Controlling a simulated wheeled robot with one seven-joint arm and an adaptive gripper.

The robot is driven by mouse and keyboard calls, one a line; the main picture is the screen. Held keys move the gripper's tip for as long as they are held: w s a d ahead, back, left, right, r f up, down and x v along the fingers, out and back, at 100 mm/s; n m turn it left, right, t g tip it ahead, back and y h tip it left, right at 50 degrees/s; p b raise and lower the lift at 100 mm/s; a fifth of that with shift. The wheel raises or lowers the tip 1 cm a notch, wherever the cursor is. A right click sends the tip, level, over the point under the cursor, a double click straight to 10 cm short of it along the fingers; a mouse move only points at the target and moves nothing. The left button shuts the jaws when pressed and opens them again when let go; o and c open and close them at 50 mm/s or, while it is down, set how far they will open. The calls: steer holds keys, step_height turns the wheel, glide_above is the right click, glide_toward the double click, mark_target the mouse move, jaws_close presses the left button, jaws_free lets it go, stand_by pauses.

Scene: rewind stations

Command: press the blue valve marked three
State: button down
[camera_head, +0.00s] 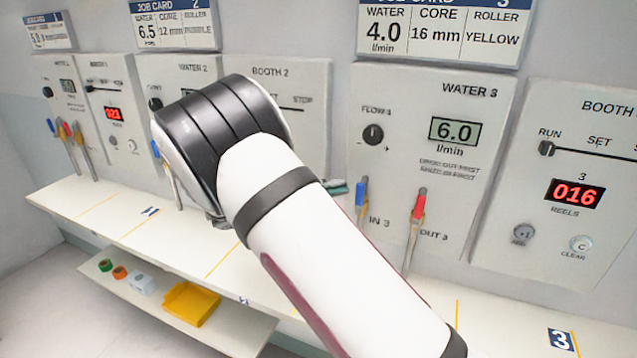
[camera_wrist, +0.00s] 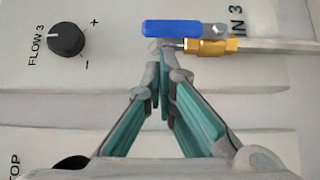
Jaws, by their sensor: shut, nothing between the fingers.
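The blue valve handle (camera_head: 361,188) is at the left of the WATER 3 panel, above the IN 3 label, in line with its pipe. In the wrist view the blue handle (camera_wrist: 186,29) lies beside its brass fitting (camera_wrist: 212,46) near IN 3. My gripper (camera_wrist: 160,55) is shut and empty, its tips at the handle's lower edge in that view; I cannot tell whether they touch. In the head view only a bit of my gripper (camera_head: 337,188) shows left of the handle; my arm hides the rest.
The red OUT 3 valve (camera_head: 419,204) stands to the right. The FLOW 3 knob (camera_head: 373,134) is above the blue handle and also shows in the wrist view (camera_wrist: 67,40). The WATER 3 display (camera_head: 455,131) reads 6.0. A white shelf (camera_head: 500,318) runs below the panels.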

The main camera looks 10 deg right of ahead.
steer(key=shift+s+d, duration=0.25)
steer(key=shift+d, duration=0.15)
steer(key=shift+r, duration=0.1)
steer(key=shift+s+d+m+y+p, duration=0.1)
steer(key=shift+d+m+y+p, duration=0.05)
steer(key=shift+m+y+p, duration=0.2)
